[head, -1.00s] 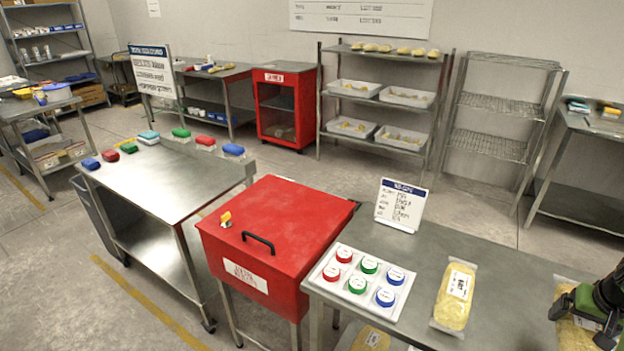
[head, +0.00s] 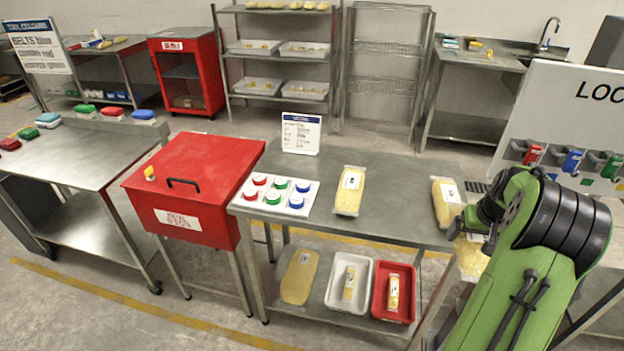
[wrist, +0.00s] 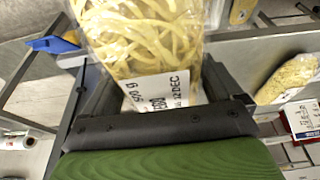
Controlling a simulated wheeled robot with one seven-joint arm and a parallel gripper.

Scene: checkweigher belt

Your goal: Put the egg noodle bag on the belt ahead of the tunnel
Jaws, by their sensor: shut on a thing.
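My gripper (wrist: 160,110) is shut on a clear bag of yellow noodles (wrist: 140,40). The bag has a white label reading "500 g" and "12 DEC"; the product name is not readable. In the head view, part of the held bag (head: 470,260) shows below my green arm, which hides the jaws. Two similar bags lie on the steel table: one near the middle (head: 349,190) and one at its right end (head: 446,190). I cannot make out the belt or the tunnel in these frames.
The steel table (head: 395,185) also bears a white tray of red, green and blue caps (head: 300,203) and a sign (head: 301,133). A red lidded bin (head: 195,170) stands left of it. A lockout board (head: 570,110) rises at right.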

